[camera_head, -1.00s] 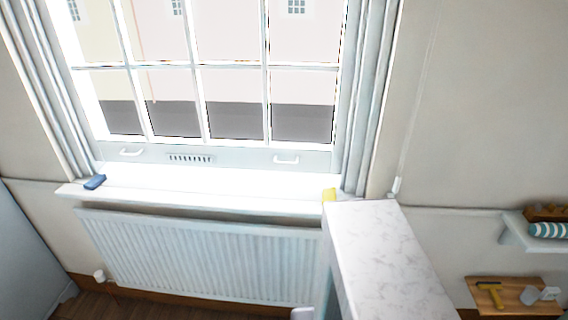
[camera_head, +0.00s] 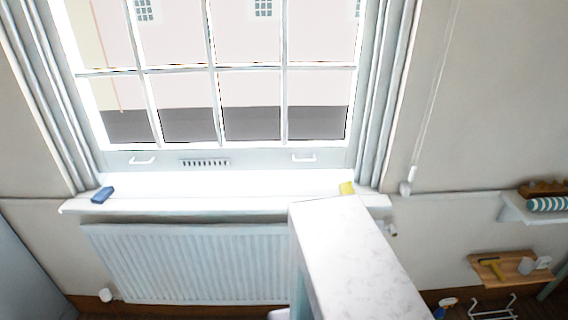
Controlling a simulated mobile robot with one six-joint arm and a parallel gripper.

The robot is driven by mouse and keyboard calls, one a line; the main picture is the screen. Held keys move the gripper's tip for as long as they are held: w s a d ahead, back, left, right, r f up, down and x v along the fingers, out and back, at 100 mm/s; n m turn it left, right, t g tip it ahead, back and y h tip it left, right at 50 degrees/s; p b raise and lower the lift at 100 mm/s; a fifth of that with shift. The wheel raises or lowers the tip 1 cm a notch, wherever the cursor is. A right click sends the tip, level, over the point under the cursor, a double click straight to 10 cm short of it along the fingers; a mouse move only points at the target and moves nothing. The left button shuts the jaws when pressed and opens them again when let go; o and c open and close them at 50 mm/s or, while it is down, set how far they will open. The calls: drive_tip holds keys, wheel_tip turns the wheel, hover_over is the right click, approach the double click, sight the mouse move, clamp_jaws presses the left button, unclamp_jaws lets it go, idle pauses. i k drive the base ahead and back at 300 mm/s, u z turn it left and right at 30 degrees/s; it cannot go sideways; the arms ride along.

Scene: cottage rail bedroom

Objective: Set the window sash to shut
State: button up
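The window sash (camera_head: 240,162) is a white multi-pane frame in the head view. Its bottom rail sits low, close above the white sill (camera_head: 240,199). Bright light hides whether a gap is left between rail and sill. The rail carries two white pull handles, a left one (camera_head: 142,161) and a right one (camera_head: 303,158), with a slotted vent (camera_head: 205,162) between them. The top of the window is cut off by the frame. My gripper is not in view.
A blue object (camera_head: 103,195) and a yellow object (camera_head: 347,188) lie on the sill. A white radiator (camera_head: 190,265) is below. A tall unit with a marble-like top (camera_head: 350,250) stands in front of the sill's right part. Shelves, including a wooden one (camera_head: 508,268), are at right.

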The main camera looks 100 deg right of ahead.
sight(284, 154)
drive_tip(key=i, duration=0.95)
drive_tip(key=u, duration=0.35)
drive_tip(key=k, duration=0.15)
drive_tip(key=z, duration=2.95)
drive_tip(key=i, duration=0.45)
drive_tip(key=z, duration=0.05)
